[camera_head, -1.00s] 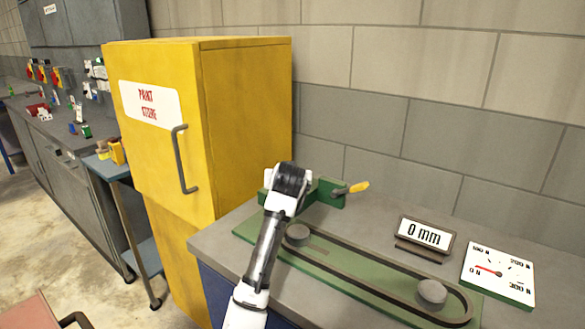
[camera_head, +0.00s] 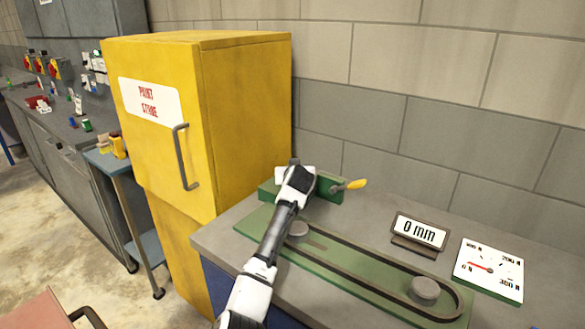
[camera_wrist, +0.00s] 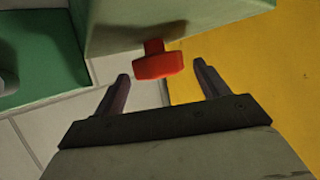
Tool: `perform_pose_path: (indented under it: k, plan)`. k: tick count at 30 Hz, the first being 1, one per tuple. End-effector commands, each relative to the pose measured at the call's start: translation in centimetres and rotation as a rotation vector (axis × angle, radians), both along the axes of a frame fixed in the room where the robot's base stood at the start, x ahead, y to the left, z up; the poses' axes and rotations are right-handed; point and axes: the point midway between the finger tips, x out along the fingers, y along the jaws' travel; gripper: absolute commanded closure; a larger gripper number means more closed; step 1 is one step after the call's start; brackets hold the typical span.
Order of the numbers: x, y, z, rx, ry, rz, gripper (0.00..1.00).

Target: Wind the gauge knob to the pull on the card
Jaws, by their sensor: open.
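A red knob (camera_wrist: 158,66) sticks out from a pale green block in the wrist view. My gripper (camera_wrist: 162,74) is open, with one finger on each side of the knob and visible gaps between. In the head view my gripper (camera_head: 295,182) is at the green block (camera_head: 325,188) at the back of the bench, hiding part of it and the knob. A white dial plate (camera_head: 490,270) marked 0 N to 300 N lies at the right, its red needle pointing left near 0 N. No separate card with a pull is readable.
A black belt (camera_head: 350,262) runs around two grey pulleys on a green plate in front of the block. A yellow paint cabinet (camera_head: 245,120) stands close on the left; a wall is behind.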

Motion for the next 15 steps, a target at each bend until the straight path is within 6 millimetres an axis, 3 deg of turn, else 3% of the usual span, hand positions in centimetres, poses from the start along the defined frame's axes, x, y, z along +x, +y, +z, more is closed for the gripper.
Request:
perform_pose_path:
  k: [6, 15]
  plan:
    - [1.5, 0.1, -0.6, 0.000, 0.001, 0.000, 0.26]
    - [1.8, 0.1, -0.7, 0.000, -0.001, -0.001, 0.26]
